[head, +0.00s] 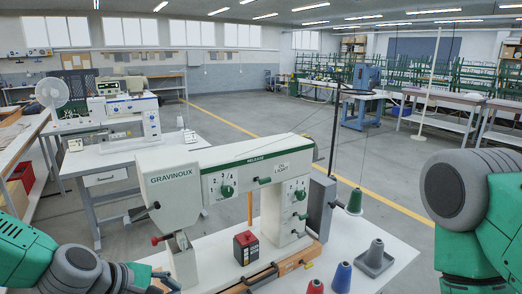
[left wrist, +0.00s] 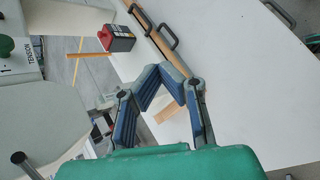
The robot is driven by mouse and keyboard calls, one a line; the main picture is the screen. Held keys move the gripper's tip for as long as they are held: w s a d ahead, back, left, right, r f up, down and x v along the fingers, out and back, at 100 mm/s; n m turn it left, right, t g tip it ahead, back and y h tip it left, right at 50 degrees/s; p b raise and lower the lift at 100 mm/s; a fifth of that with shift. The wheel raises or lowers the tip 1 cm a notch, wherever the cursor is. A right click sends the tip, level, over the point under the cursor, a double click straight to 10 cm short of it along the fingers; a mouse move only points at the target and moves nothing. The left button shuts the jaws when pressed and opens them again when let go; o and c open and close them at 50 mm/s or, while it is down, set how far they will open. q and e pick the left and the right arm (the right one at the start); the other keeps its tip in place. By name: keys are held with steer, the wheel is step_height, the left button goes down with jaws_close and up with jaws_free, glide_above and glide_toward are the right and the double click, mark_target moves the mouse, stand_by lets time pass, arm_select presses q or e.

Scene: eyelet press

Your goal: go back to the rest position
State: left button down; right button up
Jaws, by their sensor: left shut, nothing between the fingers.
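The eyelet press (head: 172,183), a white machine marked GRAVINOUX with green knobs, stands on a white table (head: 388,268). My left gripper (head: 165,282) is low in the head view, beside the front of the press and partly cut off by the bottom edge. In the left wrist view the left gripper (left wrist: 162,72) shows its blue-padded fingers brought together, with nothing between them. My right arm shows at the right edge of the head view, but its gripper is out of view.
A black box with a red top (head: 246,247) stands by the press; it also shows in the left wrist view (left wrist: 117,38). Dark handles (head: 262,276) lie close by. Red, blue and grey cones (head: 341,278) and a green spool (head: 354,202) stand at the right.

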arm_select(q)
steer(key=s+a+f+m+g+y, duration=0.1)
steer(key=s+f+m+g+y, duration=0.25)
steer(key=s+f+m, duration=0.85)
steer(key=s+a+f+m+g+y, duration=0.15)
steer(key=s+a+f, duration=0.25)
steer(key=s, duration=0.5)
steer(key=s+a+f+m+g+y, duration=0.1)
steer(key=s+a+f+m+g, duration=0.2)
steer(key=s, duration=0.6)
step_height(320, 180, down, 18)
steer(key=w+t+b, duration=0.2)
steer(key=b, duration=1.6)
steer(key=shift+w+f, duration=0.25)
steer(key=shift+w, duration=0.1)
arm_select(e)
step_height(320, 180, down, 18)
steer(key=d, duration=0.2)
steer(key=shift+f, duration=0.25)
